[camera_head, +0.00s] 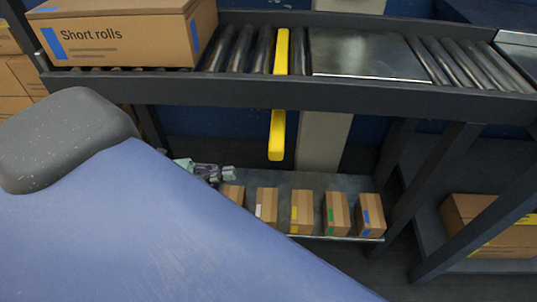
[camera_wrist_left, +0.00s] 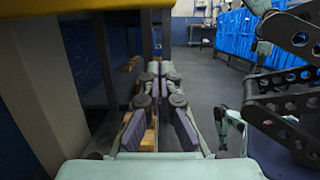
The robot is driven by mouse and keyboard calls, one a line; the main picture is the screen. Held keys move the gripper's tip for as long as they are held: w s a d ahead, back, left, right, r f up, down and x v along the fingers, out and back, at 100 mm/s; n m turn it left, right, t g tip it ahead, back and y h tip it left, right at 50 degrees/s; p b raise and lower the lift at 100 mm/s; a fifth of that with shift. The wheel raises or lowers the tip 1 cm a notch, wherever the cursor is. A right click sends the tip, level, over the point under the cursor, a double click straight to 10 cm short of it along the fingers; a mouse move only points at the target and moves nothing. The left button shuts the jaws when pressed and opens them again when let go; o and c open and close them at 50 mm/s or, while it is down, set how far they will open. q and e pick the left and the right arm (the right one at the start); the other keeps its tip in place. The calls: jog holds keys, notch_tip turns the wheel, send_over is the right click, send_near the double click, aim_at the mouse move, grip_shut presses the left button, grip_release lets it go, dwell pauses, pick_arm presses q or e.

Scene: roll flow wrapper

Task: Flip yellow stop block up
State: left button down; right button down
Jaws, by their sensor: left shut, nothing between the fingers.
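The yellow stop block (camera_head: 281,52) is a long bar lying across the conveyor between the rollers. A yellow strip (camera_wrist_left: 60,6), likely the same block, crosses the upper left of the left wrist view, close to the camera. My left gripper (camera_head: 229,173) is below and left of the block's lower end, apart from it, pointing right. In the wrist view its fingers (camera_wrist_left: 160,70) are together and empty.
A "Short rolls" box (camera_head: 130,35) sits on the conveyor's left end. A metal plate (camera_head: 365,55) lies right of the block. Several small cartons (camera_head: 302,212) stand on the lower shelf, just below and right of the gripper. Conveyor legs (camera_head: 465,170) stand at right.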

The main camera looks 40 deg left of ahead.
pick_arm(q)
jog(key=shift+f, duration=0.1)
jog(key=w+d+r, duration=0.5)
jog(key=d+r, duration=0.1)
jog(key=d, duration=0.2)
jog(key=shift+d+r+b, duration=0.15)
jog(key=shift+r+b, duration=0.1)
jog(key=shift+b, duration=0.2)
pick_arm(e)
jog(key=shift+s+f, duration=0.15)
jog(key=shift+f, duration=0.3)
